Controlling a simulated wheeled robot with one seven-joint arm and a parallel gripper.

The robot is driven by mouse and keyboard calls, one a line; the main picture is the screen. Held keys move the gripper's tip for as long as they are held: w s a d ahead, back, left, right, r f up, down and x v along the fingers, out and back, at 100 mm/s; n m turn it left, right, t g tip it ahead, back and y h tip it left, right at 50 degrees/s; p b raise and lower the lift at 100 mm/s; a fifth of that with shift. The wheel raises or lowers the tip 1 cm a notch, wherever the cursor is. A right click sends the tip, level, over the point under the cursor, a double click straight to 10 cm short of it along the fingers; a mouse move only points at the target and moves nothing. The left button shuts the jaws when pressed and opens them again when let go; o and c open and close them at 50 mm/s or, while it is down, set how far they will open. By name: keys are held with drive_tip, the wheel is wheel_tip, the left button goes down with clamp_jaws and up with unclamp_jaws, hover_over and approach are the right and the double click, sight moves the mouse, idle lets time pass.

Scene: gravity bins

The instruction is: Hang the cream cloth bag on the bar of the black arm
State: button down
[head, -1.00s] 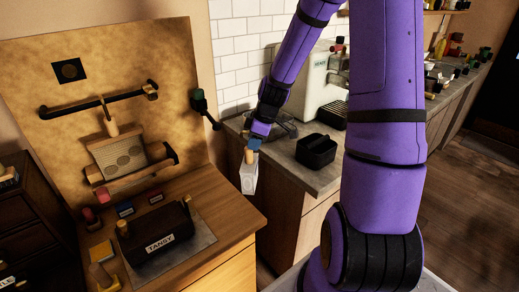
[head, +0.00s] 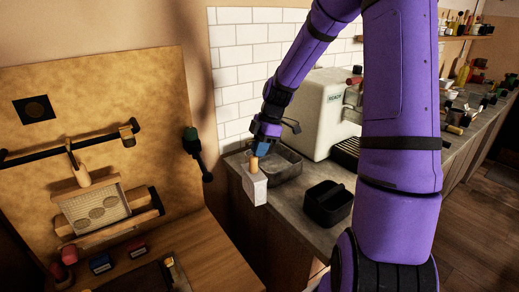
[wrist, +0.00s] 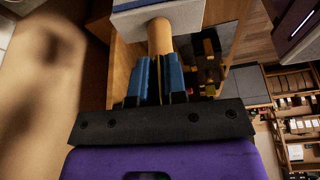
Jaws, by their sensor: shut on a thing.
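The cream cloth bag (head: 254,189) hangs below my gripper (head: 257,153) in the head view, apart from the counter edge behind it. The gripper is shut on the bag's round wooden handle (wrist: 160,38), between blue fingers (wrist: 159,78) in the wrist view. Only part of the bag (wrist: 158,14) shows at the top there. A black arm with a green end (head: 195,152) sticks out at the right edge of the tan board, left of the bag and apart from it. I cannot tell which part of it is its bar.
The tan board (head: 110,90) also carries a black rail (head: 90,140) and a hanging framed panel (head: 95,207). Behind the bag, the grey counter holds a tray (head: 285,163), a black bin (head: 327,203) and a pale machine (head: 325,112). A wooden worktop (head: 205,255) lies at lower left.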

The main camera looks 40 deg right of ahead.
drive_tip(key=shift+a, duration=0.1)
drive_tip(key=w+a+f, duration=0.1)
drive_tip(key=w+a, duration=0.1)
drive_tip(key=a, duration=1.3)
drive_tip(key=shift+w+a+f, duration=0.3)
drive_tip(key=shift+a+f, duration=0.05)
drive_tip(key=shift+a, duration=0.05)
idle(1.3)
drive_tip(key=shift+f, duration=0.4)
idle(0.6)
drive_tip(key=c, duration=1.1)
unclamp_jaws()
drive_tip(key=v, duration=1)
drive_tip(key=shift+d+r, duration=0.2)
drive_tip(key=shift+r, duration=0.15)
